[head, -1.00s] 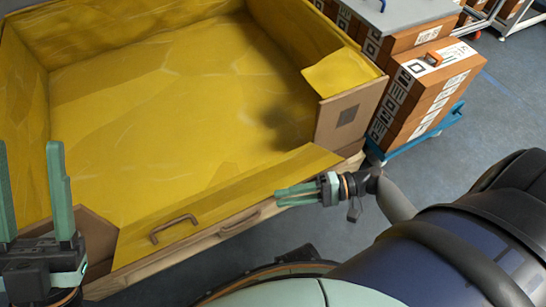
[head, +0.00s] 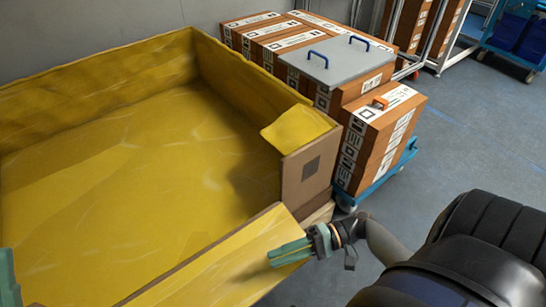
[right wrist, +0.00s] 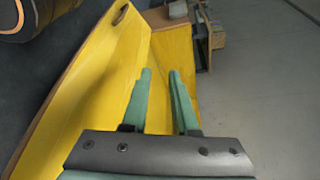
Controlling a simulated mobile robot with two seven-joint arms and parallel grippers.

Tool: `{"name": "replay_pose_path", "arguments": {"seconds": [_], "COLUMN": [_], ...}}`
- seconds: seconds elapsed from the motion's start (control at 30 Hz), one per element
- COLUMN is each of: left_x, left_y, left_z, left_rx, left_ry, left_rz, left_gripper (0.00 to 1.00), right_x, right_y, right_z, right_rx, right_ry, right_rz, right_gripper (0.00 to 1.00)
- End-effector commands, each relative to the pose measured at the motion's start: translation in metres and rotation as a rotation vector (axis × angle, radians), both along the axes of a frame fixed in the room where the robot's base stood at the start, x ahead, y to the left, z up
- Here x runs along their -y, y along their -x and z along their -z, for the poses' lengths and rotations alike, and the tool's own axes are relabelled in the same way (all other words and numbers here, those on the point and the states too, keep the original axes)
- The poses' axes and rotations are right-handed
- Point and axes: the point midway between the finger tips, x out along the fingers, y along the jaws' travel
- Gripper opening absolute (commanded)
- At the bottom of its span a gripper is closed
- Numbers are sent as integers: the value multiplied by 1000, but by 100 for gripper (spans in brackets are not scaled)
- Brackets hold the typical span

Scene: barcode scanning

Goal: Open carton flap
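A large open carton lined with yellow (head: 120,160) fills the left of the head view. Its front flap (head: 205,275) is a yellow panel with a brown edge, leaning outward along the near side. My right gripper (head: 272,256) is in front of the flap, near its right end. In the right wrist view its two green fingers (right wrist: 160,74) are apart, with yellow panel (right wrist: 95,85) seen between and beside them. I cannot tell whether they touch it. Only a sliver of my left gripper (head: 8,280) shows at the left edge.
Brown boxes with white labels (head: 375,135) stand on a blue dolly (head: 388,178) to the right of the carton. A grey lid with blue handles (head: 335,68) lies on some boxes. The blue-grey floor (head: 470,150) at right is clear.

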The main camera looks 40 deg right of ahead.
Motion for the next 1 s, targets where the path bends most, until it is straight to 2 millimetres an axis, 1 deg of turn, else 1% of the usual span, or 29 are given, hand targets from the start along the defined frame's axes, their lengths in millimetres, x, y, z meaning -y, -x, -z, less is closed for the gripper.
{"name": "replay_pose_path", "arguments": {"seconds": [1.0], "left_x": [0], "left_y": [0], "left_z": [18], "left_rx": [1], "left_ry": [0], "left_rz": [2], "left_gripper": [50], "right_x": [67], "right_y": [26], "right_z": [10], "right_rx": [-1], "right_ry": [1], "right_rz": [1], "right_gripper": [27]}}
